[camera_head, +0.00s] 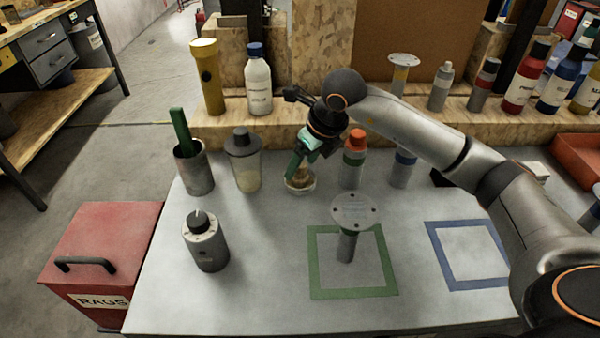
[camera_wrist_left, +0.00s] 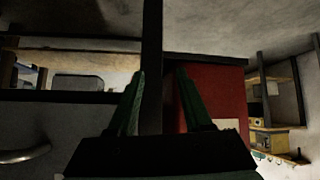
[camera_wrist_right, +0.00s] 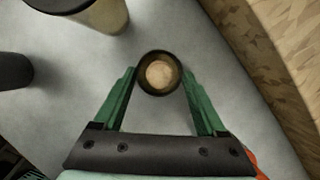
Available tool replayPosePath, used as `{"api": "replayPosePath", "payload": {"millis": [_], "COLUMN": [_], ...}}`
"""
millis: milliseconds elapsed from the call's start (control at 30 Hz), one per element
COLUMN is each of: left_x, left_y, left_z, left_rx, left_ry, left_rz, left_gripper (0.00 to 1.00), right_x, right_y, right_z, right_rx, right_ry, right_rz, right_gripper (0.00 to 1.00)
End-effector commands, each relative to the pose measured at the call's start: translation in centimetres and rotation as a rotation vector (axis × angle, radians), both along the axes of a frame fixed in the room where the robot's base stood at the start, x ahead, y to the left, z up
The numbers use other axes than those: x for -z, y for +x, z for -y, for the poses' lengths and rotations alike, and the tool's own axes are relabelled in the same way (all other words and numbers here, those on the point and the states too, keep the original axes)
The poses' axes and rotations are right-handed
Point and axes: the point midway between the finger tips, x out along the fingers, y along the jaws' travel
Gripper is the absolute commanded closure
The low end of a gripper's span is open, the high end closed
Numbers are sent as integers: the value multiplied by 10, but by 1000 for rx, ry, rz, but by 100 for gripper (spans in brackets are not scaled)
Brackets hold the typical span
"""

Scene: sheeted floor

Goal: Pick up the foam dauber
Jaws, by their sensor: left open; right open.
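The foam dauber seems to be the small round thing with a tan top (camera_wrist_right: 159,73), sitting in a dark ring in the right wrist view. In the head view it shows as a tan stub in a small pale dish (camera_head: 300,181) on the grey table. My right gripper (camera_head: 297,165) is open above it, and its green fingers (camera_wrist_right: 159,80) stand on either side of the dauber with gaps. Part of the dauber is hidden behind the fingers in the head view. My left gripper (camera_wrist_left: 160,78) is open and empty, away from the table; it is not in the head view.
A lidded beaker (camera_head: 244,165) stands left of the dish and an orange-capped bottle (camera_head: 354,165) right of it. A metal cup (camera_head: 194,170), a knobbed canister (camera_head: 205,245) and a round-topped stand (camera_head: 350,215) are nearby. A wooden ledge (camera_head: 290,125) runs behind.

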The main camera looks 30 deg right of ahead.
Motion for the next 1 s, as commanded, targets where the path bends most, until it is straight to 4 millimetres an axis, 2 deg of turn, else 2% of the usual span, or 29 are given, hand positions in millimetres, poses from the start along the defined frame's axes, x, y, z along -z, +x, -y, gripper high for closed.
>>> {"api": "replayPosePath", "payload": {"millis": [100, 333, 900, 1000], "left_x": [1, 1, 1, 0], "left_y": [0, 0, 0, 0], "left_z": [-1, -3, -2, -2], "left_rx": [-1, -4, -4, -3], "left_ry": [2, 4, 3, 2], "left_rz": [-1, 0, 1, 1], "left_gripper": [50, 50, 50, 50], "right_x": [8, 8, 8, 8], "right_y": [3, 3, 3, 3], "right_z": [-1, -1, -1, -1], "right_rx": [0, -1, 0, 0], "right_ry": [-1, -1, -1, -1], "right_rz": [0, 1, 1, 1], "right_gripper": [26, 27, 92, 100]}}
